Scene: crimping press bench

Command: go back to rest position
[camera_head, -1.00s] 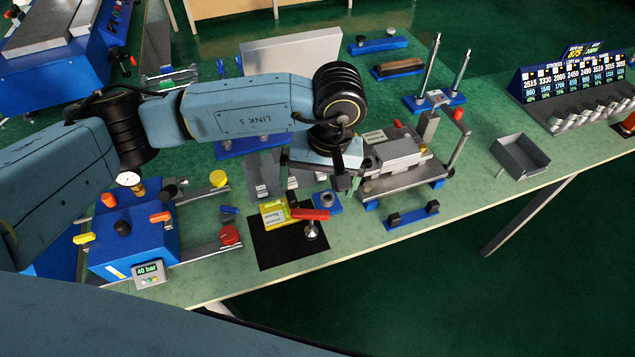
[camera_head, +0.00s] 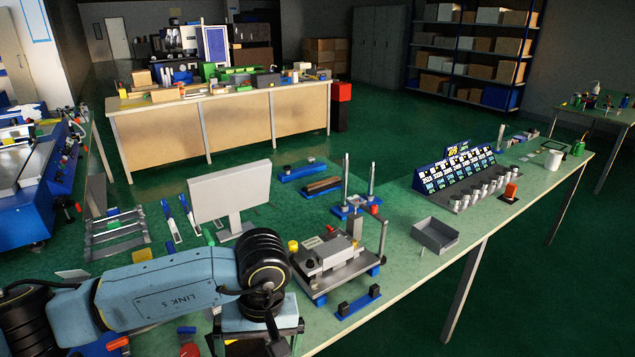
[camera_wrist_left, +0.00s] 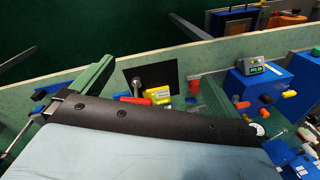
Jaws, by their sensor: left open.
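My left gripper (camera_head: 258,338) is low in the head view, in front of and to the left of the grey press fixture (camera_head: 338,262). Its lower end is cut off by the frame edge. In the left wrist view my left gripper (camera_wrist_left: 155,88) has its two fingers spread apart over the bench, with nothing visible between them in its grasp. Beyond the dark gripper body, a yellow block (camera_wrist_left: 159,94) and a red handle (camera_wrist_left: 134,99) lie by a black mat (camera_wrist_left: 158,72). My right gripper is in neither view.
A monitor (camera_head: 231,192) stands behind my left arm. A grey open tray (camera_head: 435,234) and a display rack with several cups (camera_head: 468,197) are to the right. A blue box with a digital readout (camera_wrist_left: 255,85) stands right in the wrist view.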

